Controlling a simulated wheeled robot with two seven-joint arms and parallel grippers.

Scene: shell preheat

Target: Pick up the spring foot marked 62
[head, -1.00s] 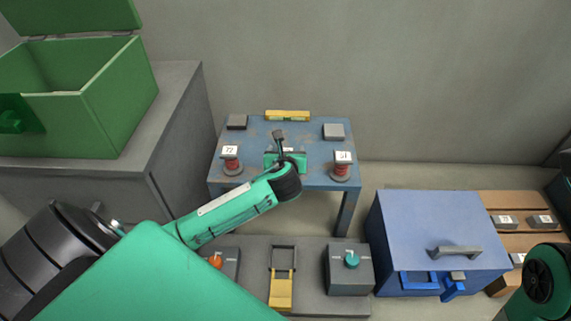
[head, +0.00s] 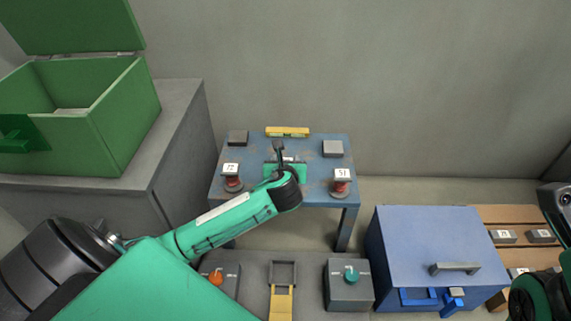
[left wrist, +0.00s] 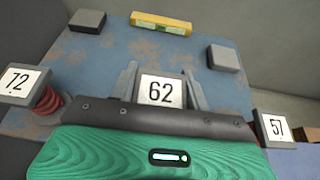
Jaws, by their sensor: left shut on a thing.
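The spring foot marked 62 (left wrist: 161,91) shows its white number plate between the two grey fingers of my left gripper (left wrist: 160,88) in the left wrist view. The fingers are shut on it, one at each side. Its spring is hidden behind the gripper body, so I cannot tell whether it touches the table. In the head view my left gripper (head: 285,165) is over the middle of the blue table (head: 262,157), and my wrist covers most of the foot. My right gripper is not clearly in view; only parts of that arm show at the right edge.
Spring foot 72 (head: 232,178) and spring foot 57 (head: 341,182) stand at the table's front corners. Two grey blocks (head: 237,137) (head: 333,149) and a yellow level (head: 287,132) lie at the back. A blue box (head: 430,235) and a green bin (head: 110,115) flank the table.

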